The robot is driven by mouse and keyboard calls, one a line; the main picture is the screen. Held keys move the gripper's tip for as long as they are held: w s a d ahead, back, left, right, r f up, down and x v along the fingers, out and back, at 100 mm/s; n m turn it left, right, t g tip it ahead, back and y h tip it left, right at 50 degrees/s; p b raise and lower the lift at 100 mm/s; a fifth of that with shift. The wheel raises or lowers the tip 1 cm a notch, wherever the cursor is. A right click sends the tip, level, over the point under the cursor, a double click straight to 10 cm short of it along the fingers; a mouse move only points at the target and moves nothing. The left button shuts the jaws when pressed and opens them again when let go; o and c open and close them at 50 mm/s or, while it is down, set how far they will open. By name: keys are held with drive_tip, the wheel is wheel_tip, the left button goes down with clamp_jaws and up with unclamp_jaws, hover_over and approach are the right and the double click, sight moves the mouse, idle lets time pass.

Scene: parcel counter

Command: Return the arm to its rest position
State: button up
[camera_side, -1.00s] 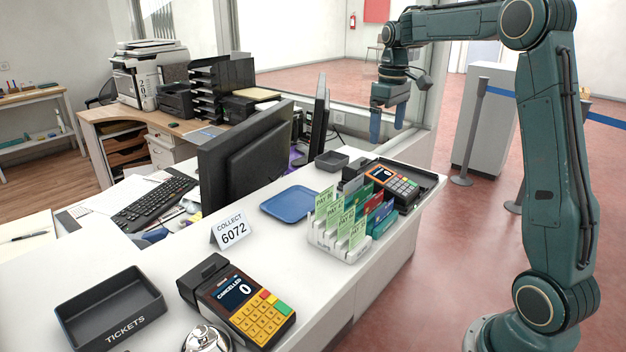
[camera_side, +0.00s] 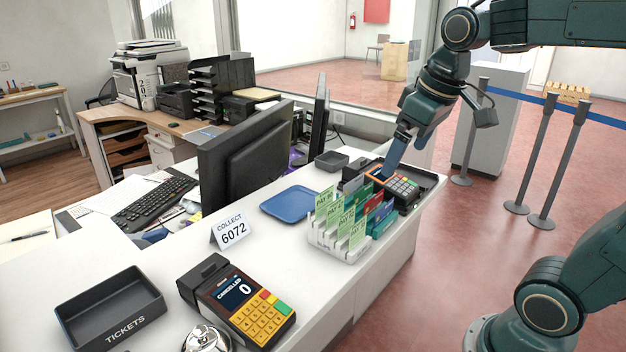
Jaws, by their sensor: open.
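My gripper (camera_side: 402,155) is at the upper right of the side view, tilted down and to the left. Its blue finger overlaps the screen of the orange-framed card terminal (camera_side: 404,186) at the far end of the counter; I cannot tell whether it touches. The jaws are open and I see nothing between them. My arm is bent, with its upper part along the top right edge and partly out of frame.
A rack of cards (camera_side: 340,241) stands by the terminal, with a blue tray (camera_side: 290,204) to its left. Barrier posts (camera_side: 556,170) stand on open floor behind.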

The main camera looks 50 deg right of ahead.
drive_tip(key=s+a+f+t, duration=0.1)
drive_tip(key=s+a+f, duration=0.3)
drive_tip(key=s, duration=0.5)
drive_tip(key=shift+a+f+t+y, duration=0.3)
drive_tip(key=shift+a+t+y, duration=0.1)
drive_tip(key=shift+a, duration=0.1)
